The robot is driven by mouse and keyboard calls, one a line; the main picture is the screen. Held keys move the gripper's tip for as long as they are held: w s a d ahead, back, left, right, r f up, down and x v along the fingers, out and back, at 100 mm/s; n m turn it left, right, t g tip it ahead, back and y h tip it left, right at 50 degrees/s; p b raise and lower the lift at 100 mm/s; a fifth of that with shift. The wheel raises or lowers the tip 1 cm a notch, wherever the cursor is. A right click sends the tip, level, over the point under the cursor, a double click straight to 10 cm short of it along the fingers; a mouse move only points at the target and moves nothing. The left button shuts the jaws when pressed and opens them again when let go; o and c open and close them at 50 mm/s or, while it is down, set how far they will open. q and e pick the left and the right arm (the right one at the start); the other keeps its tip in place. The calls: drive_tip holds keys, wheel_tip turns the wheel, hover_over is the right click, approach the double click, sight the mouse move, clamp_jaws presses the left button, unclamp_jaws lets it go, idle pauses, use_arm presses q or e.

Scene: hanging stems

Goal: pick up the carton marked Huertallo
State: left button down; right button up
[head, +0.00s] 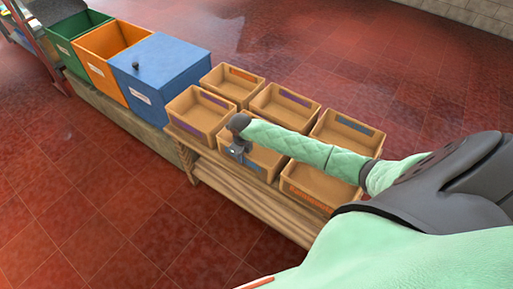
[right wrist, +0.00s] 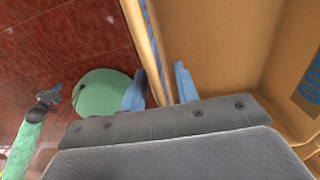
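Several tan open cartons stand in two rows on a wooden stand; their marks are too small to read in the head view, so I cannot tell which says Huertallo. My right gripper (head: 238,153) is at the near-side wall of the front-row middle carton (head: 262,160), which has a blue label. In the right wrist view, my right gripper (right wrist: 160,82) is open, with blue-grey fingers on either side of a carton wall (right wrist: 143,40). A partial label with blue letters (right wrist: 312,80) shows inside that carton. My left gripper (right wrist: 48,96) shows small at the left; its opening is unclear.
The neighbouring cartons (head: 200,112) and (head: 310,186) stand close on both sides. A blue box with a knob (head: 160,75), an orange bin (head: 110,42) and a green bin (head: 75,28) stand to the left. The red tiled floor (head: 110,190) is clear in front.

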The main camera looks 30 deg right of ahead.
clamp_jaws()
drive_tip(key=shift+r, duration=0.1)
idle(1.3)
